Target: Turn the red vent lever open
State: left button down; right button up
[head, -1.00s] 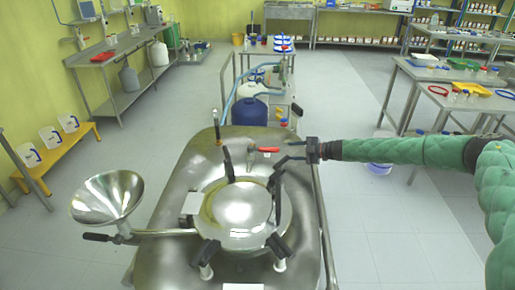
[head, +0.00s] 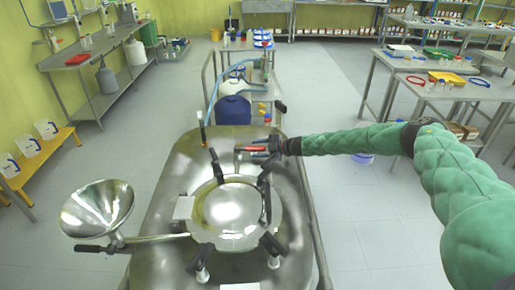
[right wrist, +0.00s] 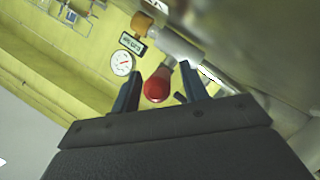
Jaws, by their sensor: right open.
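The red vent lever (head: 255,149) sits on a short metal fitting at the back of the steel reactor lid (head: 237,203). In the right wrist view the rounded red end of the lever (right wrist: 157,86) lies between my two dark fingers. My right gripper (head: 268,146) comes in from the right in the head view, level with the lever's end. The right gripper (right wrist: 160,92) is open, with a finger on each side of the lever; I cannot tell whether either touches it. My left gripper is not in view.
Black clamp handles (head: 267,188) stand up around the lid, close below my right gripper. A steel funnel (head: 97,208) is at the left. A cart (head: 262,62) with a blue container (head: 234,105) stands behind. In the right wrist view there is a round gauge (right wrist: 122,62).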

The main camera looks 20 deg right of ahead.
jog(key=shift+w+a, duration=0.15)
jog(key=shift+a, duration=0.1)
grip_shut()
jog(key=shift+d, duration=0.2)
